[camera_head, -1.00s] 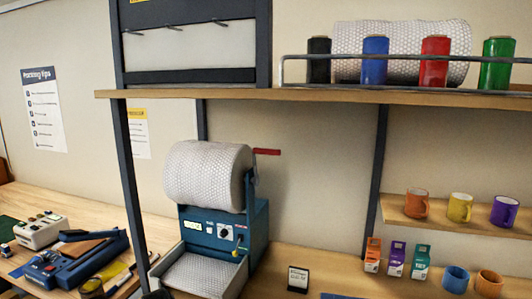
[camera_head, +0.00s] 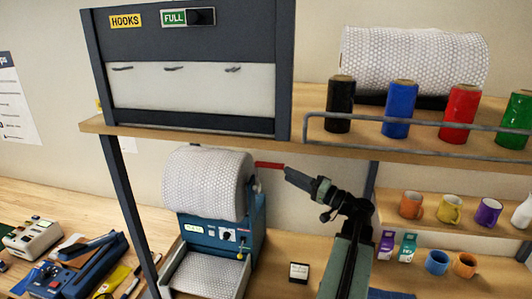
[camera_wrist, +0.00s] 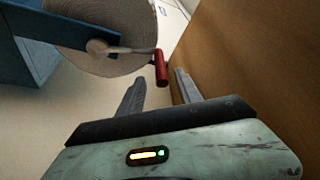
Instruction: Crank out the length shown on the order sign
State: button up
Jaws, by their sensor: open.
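The bubble-wrap dispenser (camera_head: 255,222) is a blue machine with a large white roll (camera_head: 203,184) on top and a tray of wrap (camera_head: 206,276) in front. Its red crank handle (camera_head: 268,165) sticks out to the right of the roll. It also shows in the wrist view (camera_wrist: 161,68), on a grey crank arm at the roll's end. My gripper (camera_wrist: 157,86) is open and empty, with the red handle just beyond and between its fingertips. In the head view my gripper (camera_head: 288,172) is at the handle's right end. A small dark-framed card (camera_head: 299,272) stands on the bench; its text is unreadable.
A shelf (camera_head: 330,147) runs above the dispenser, with a railed row of coloured spools (camera_head: 400,110) and a spare roll (camera_head: 415,62). Mugs (camera_head: 450,208) stand on a lower shelf at right. A blue sealing device (camera_head: 80,272) lies on the left bench.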

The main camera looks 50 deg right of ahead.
aim_at(273, 166)
jog(key=p+x, duration=0.1)
jog(key=x, duration=0.6)
jog(key=shift+w+r, duration=0.25)
jog(key=shift+w, duration=0.1)
grip_shut()
dwell(1.1)
